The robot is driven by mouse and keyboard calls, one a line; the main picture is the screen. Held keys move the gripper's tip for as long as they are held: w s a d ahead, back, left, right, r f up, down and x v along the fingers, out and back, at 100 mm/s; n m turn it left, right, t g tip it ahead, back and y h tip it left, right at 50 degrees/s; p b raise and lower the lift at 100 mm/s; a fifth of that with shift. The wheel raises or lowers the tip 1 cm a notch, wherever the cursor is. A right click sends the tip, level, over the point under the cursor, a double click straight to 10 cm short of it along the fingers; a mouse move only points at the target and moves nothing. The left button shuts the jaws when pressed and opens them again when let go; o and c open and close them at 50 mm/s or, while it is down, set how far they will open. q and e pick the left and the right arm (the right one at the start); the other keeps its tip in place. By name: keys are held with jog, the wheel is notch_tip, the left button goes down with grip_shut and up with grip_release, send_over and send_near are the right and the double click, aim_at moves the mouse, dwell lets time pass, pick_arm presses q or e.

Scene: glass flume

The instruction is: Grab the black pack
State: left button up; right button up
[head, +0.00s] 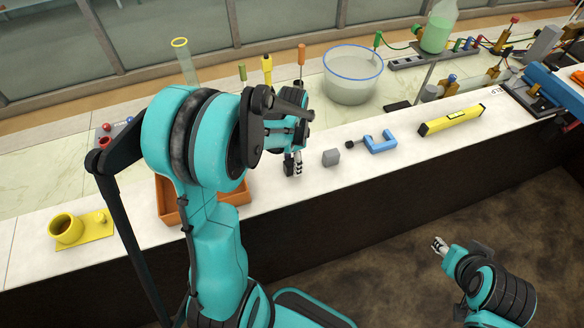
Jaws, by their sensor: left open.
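A small flat black item (398,107), perhaps the black pack, lies on the bench to the right of the clear round basin; it is too small to make out in detail. My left gripper (292,165) is open and points down over the front part of the bench, left of a small grey cube (331,157). It is well to the left of the black item and nearer the front edge. My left arm hides part of the bench behind it. My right gripper (441,245) is low at the right, in front of the bench and away from everything on it.
The clear basin (352,88) with a blue rim stands behind the cube. A blue clamp (380,143) and a yellow level (452,120) lie right of the cube. An orange tray (172,212) and a yellow cup holder (95,230) are at the left.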

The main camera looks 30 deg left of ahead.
pick_arm(q)
jog(key=shift+f, duration=0.8)
grip_shut()
jog(key=shift+r, duration=0.15)
